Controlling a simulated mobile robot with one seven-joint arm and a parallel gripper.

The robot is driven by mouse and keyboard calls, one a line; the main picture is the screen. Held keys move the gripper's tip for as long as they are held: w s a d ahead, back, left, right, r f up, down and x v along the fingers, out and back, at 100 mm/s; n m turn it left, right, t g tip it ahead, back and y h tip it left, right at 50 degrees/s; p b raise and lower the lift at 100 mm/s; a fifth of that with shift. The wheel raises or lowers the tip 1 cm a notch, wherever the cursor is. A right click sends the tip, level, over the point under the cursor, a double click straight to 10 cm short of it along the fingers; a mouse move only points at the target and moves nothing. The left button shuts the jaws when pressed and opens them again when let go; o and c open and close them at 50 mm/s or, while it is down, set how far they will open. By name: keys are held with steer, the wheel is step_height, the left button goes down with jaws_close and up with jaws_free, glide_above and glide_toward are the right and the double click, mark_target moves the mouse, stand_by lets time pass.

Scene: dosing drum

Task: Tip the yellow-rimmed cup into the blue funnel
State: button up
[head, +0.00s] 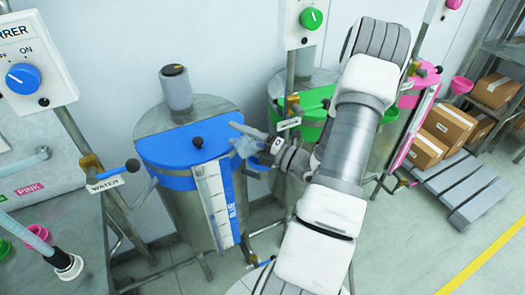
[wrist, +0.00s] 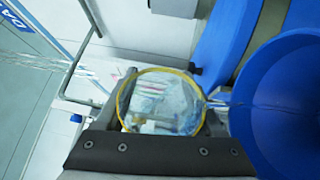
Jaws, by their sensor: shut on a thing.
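The yellow-rimmed cup (wrist: 204,112) is clear, and its round mouth faces the camera in the wrist view. My gripper (wrist: 160,108) is shut on the cup, with a dark finger along its lower side. The blue funnel (wrist: 285,105) is large at the right of the wrist view, close beside the cup. I cannot tell whether they touch or how far the cup is tilted. In the head view my gripper (head: 250,143) is at the right edge of the blue-lidded drum, with the cup a pale, see-through shape there.
The blue drum lid (head: 180,147) has a black knob, and a ruled gauge strip (head: 216,203) stands in front. A WATER valve (head: 110,178) is at its left. Green (head: 318,97) and pink (head: 418,88) drums stand behind my arm. Boxes (head: 450,123) lie on a pallet at right.

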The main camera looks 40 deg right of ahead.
mark_target(238, 151)
steer(key=n+b, duration=0.1)
steer(key=f+n+g+b, duration=0.1)
steer(key=b, duration=0.1)
steer(key=shift+a+b, duration=0.3)
steer(key=shift+a, duration=0.05)
steer(key=a+n+p, duration=0.1)
steer(key=a+r+n+g+p, duration=0.1)
steer(key=n, duration=0.1)
steer(key=f+n+h+b, duration=0.1)
steer(key=n, duration=0.1)
steer(key=f+n+g+h+b, duration=0.1)
steer(key=f+n, duration=0.1)
steer(key=shift+a+b, duration=0.2)
steer(key=shift+b, duration=0.15)
steer(key=a+n+b, duration=0.1)
steer(key=b, duration=0.1)
steer(key=a+n+h+b, duration=0.1)
steer(key=b, duration=0.1)
steer(key=a+n+g+h+b, duration=0.1)
steer(key=n+b, duration=0.1)
steer(key=shift+a+f, duration=0.15)
steer(key=shift+f, duration=0.2)
